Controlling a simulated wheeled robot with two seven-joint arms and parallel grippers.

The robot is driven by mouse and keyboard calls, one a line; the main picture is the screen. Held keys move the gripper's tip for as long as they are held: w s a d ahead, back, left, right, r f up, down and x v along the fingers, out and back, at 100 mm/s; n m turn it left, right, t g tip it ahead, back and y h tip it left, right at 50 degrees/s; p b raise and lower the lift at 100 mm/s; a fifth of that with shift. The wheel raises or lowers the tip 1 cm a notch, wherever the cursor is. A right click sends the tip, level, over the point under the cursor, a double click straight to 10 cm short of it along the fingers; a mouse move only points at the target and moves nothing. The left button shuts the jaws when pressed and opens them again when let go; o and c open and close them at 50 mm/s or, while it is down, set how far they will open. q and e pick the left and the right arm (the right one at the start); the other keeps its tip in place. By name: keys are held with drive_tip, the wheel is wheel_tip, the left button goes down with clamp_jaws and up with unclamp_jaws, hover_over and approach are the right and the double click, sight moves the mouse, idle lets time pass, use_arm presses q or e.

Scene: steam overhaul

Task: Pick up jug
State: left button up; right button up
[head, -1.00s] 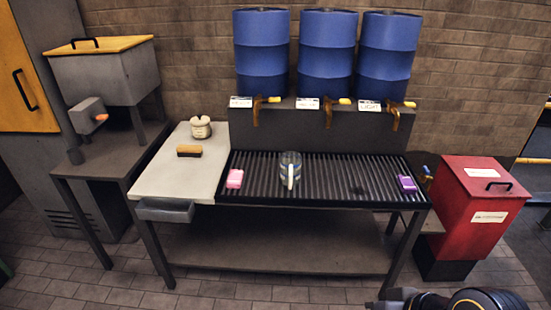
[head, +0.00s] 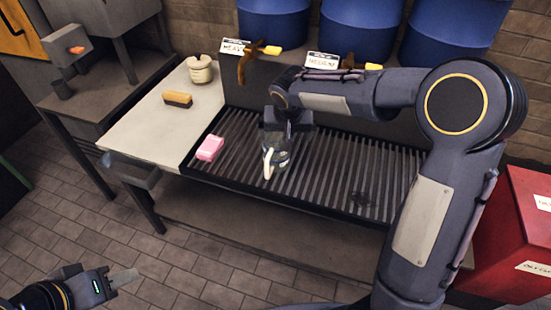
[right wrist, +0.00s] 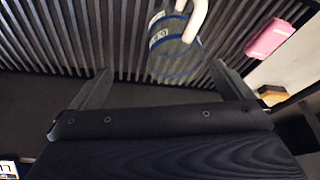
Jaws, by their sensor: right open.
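The jug (head: 278,150) is clear with blue bands and a white handle. It stands on the slatted grate (head: 335,180), its handle towards me. My right gripper (right wrist: 160,68) is open and empty. In the head view its wrist is above and behind the jug and hides part of it. In the right wrist view the jug (right wrist: 175,50) is ahead between the two spread fingers, and neither finger visibly touches it. My left gripper (head: 122,277) is over the floor at lower left, away from the bench; whether its fingers are apart is unclear.
A pink block (head: 210,148) lies on the grate left of the jug. A brush (head: 178,99) and a cream pot (head: 200,70) are on the pale worktop. Taps (head: 245,65) under blue barrels overhang the back. A red bin (head: 515,235) stands at right.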

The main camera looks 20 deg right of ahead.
sight(276, 144)
drive_tip(key=x, duration=0.3)
drive_tip(key=w+a+x, duration=0.1)
drive_tip(key=x, duration=0.3)
drive_tip(key=a+p+x, duration=0.1)
drive_tip(key=x, duration=0.2)
drive_tip(key=shift+w, duration=0.3)
drive_tip(key=shift+r, duration=0.1)
drive_tip(key=c, duration=1.2)
drive_tip(key=shift+r, duration=0.15)
